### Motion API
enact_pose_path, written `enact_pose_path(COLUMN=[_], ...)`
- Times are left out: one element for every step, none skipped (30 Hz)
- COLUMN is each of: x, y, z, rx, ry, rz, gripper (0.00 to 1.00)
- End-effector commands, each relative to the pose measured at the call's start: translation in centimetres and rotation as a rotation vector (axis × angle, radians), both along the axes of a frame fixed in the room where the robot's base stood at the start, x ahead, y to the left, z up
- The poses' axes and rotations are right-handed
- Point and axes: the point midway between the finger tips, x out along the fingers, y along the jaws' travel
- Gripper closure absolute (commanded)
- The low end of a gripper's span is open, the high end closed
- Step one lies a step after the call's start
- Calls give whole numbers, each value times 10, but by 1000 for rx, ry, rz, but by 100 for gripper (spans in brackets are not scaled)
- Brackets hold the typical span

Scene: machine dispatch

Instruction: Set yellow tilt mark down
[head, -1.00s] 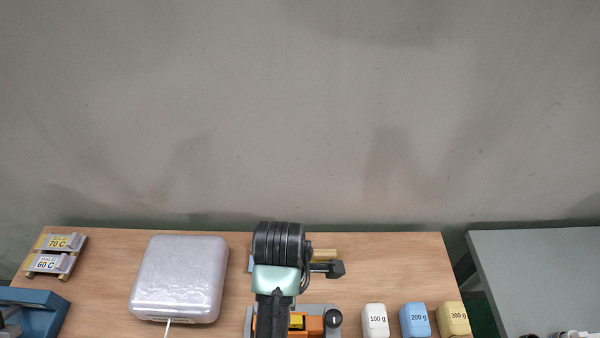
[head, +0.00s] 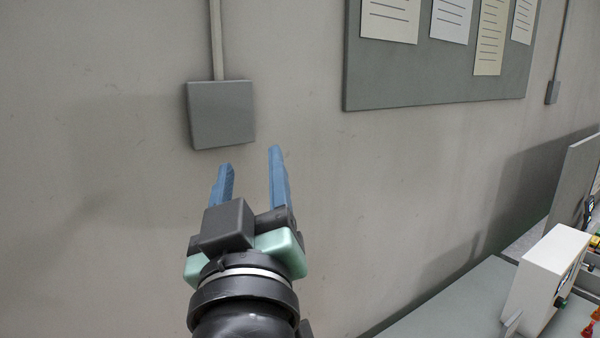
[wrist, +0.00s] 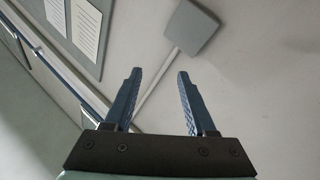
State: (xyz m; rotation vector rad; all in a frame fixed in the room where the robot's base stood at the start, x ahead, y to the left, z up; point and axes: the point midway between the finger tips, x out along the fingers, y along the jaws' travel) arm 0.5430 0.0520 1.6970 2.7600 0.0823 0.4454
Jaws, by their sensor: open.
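My gripper (head: 249,172) is raised in front of the wall in the head view, with its two blue fingers apart and nothing between them. In the wrist view my gripper (wrist: 156,75) also shows spread, empty fingers against the wall. No yellow tilt mark can be made out in either current view.
A grey wall box (head: 221,114) with a conduit is behind my gripper; it also shows in the wrist view (wrist: 191,27). A notice board (head: 440,85) with papers hangs to the right. A white boxy device (head: 545,278) stands on a grey table (head: 455,305) at lower right.

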Motion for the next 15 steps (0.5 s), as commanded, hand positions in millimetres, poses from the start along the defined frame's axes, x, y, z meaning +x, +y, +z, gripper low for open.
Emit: enact_pose_path(x=[-21,-32,-48,-59,-69,-81,-88,-93,-99,-102,-104,-105,-105,-105,-105], y=[-16,-23,-31,-36,-40,-44,-47,-49,-51,-52,-52,-52,-52,-52,-52], z=[37,55,75,88,99,110,116,122,126,129,130,131,131,131,131], rx=[90,137,192,227,257,288,307,320,335,341,346,350,351,351,350], ry=[-121,-182,-258,-308,-351,-398,-427,-450,-472,-484,-491,-495,-495,-495,-494], rz=[1,8,21,32,43,58,67,76,85,89,92,95,96,96,95], gripper=[44,44,44,44,44,44,44,44,44,44,44,44,44,44,44])
